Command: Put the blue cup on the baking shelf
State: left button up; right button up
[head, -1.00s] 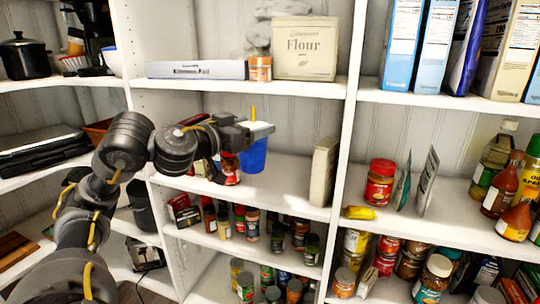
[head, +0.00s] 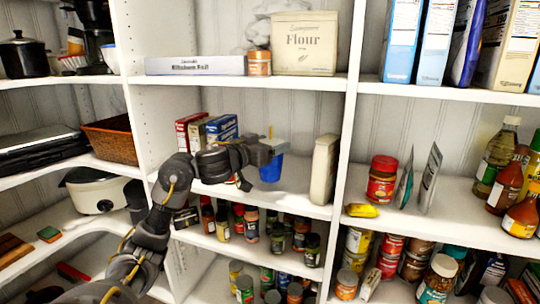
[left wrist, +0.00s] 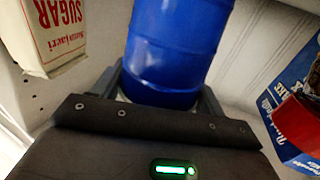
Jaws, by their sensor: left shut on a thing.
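The blue cup (head: 270,170) is held upright in my left gripper (head: 272,148) at the middle shelf (head: 290,192) of the centre bay, which holds boxed baking goods. In the left wrist view the cup (left wrist: 172,50) sits between the two fingers, which are shut on it. A cream sugar carton (head: 324,168) stands to the right of the cup; its label shows in the left wrist view (left wrist: 58,32). I cannot tell whether the cup's base touches the shelf. My right gripper is not in view.
Several small boxes (head: 222,128) stand at the left of this shelf, behind my arm. A shelf with flour (head: 304,44) is above, and spice jars (head: 251,225) stand below. Bare shelf shows between the cup and the carton.

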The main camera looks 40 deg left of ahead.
pick_arm(q)
notch_tip(320, 180, down, 3)
jog(key=shift+w+r, duration=0.1)
jog(key=o, duration=1.2)
